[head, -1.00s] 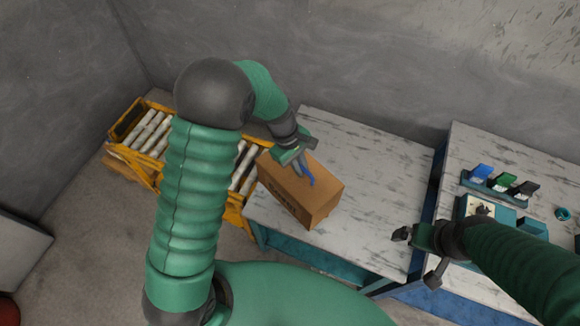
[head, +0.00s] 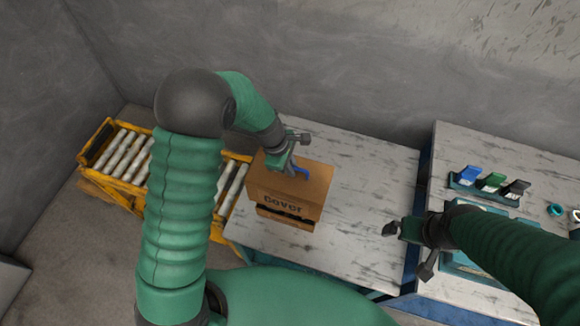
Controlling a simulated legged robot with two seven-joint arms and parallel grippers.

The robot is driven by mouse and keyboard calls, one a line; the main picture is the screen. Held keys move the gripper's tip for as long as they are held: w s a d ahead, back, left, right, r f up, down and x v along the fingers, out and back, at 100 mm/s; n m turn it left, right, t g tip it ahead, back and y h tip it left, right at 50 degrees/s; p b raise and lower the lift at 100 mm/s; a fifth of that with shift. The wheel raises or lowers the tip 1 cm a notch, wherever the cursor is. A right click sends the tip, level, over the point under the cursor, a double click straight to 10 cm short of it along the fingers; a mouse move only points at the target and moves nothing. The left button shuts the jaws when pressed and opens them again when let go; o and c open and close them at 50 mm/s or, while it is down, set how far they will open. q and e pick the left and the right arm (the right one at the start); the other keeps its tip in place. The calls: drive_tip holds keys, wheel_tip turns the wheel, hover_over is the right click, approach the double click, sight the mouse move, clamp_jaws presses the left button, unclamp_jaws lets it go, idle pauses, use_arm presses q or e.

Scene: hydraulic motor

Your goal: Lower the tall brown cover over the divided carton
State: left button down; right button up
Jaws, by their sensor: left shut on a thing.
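The tall brown cover (head: 291,190), lettered "Cover" on its near face, is over the left table. My left gripper (head: 296,167) is shut on the blue handle on its top. Below the cover's near edge a dark strip shows, and under it a low brown band (head: 285,220), which seems to be the divided carton. Its inside is hidden by the cover, and I cannot tell how far the cover is down over it.
The left table (head: 375,190) is bare to the right of the cover. A yellow roller conveyor (head: 128,152) stands left of it. The right table (head: 470,142) holds a teal rack (head: 481,191) with blue, green and black pieces.

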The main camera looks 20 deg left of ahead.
use_arm(q)
drive_tip(key=shift+w, duration=0.15)
drive_tip(key=shift+s+a+r, duration=0.25)
drive_tip(key=shift+s, duration=0.25)
drive_tip(key=shift+w, duration=0.2)
drive_tip(key=shift+w+d+f, duration=0.1)
drive_tip(key=shift+d+f, duration=0.05)
drive_tip(key=shift+d, duration=0.1)
drive_tip(key=shift+s+r+p, duration=0.2)
drive_tip(key=shift+s+p, duration=0.05)
drive_tip(key=shift+p, duration=0.2)
drive_tip(key=shift+a+f, duration=0.1)
drive_tip(key=shift+a, duration=0.15)
